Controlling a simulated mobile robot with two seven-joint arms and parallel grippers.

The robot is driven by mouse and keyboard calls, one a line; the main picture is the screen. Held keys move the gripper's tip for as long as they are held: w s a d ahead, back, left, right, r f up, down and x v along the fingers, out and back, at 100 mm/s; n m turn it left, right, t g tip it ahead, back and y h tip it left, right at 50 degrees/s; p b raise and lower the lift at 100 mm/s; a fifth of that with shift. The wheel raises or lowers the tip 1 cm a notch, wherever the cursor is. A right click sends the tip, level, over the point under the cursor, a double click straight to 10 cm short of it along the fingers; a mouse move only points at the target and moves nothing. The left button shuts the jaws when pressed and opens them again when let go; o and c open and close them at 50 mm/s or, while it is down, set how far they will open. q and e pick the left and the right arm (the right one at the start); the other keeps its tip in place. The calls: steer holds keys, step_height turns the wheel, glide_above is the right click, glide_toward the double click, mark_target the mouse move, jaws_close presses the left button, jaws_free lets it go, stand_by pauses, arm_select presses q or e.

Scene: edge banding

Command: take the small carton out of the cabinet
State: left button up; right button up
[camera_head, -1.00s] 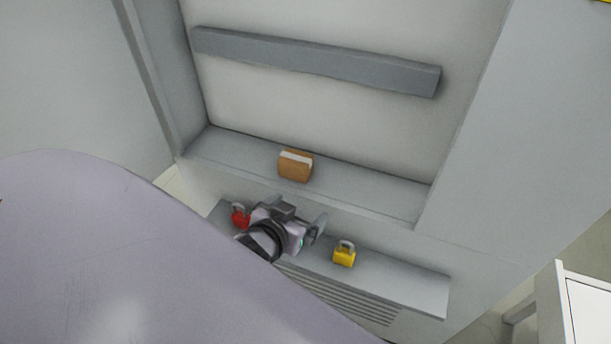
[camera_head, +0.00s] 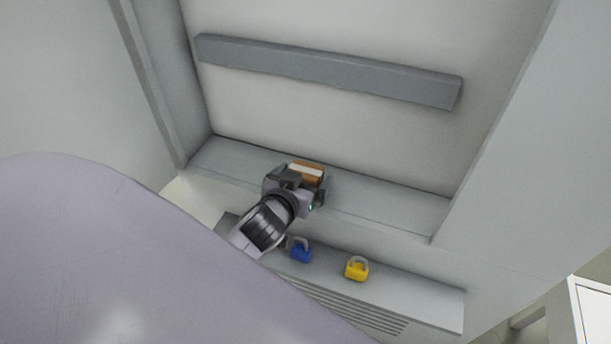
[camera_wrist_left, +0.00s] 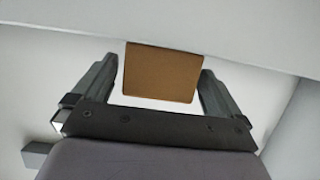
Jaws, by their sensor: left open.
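The small carton (camera_head: 308,168) is brown with a white stripe on top and sits on the floor of the open cabinet (camera_head: 395,199). My left gripper (camera_head: 302,182) is at the carton, partly covering it in the head view. In the left wrist view the carton (camera_wrist_left: 162,73) lies between the two open fingers of my left gripper (camera_wrist_left: 160,84), with a gap on each side. The carton's far edge meets a pale surface in that view. My right gripper is not in view.
A blue padlock (camera_head: 300,251) and a yellow padlock (camera_head: 357,269) rest on a grey ledge (camera_head: 420,300) below the cabinet opening. A grey bar (camera_head: 330,72) crosses the cabinet's back wall above the carton. The cabinet floor right of the carton is clear.

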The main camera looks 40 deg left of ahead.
arm_select(q)
steer(key=shift+w+a+f, duration=0.1)
steer(key=shift+w+f, duration=0.15)
steer(key=shift+w, duration=0.45)
steer(key=c, duration=1)
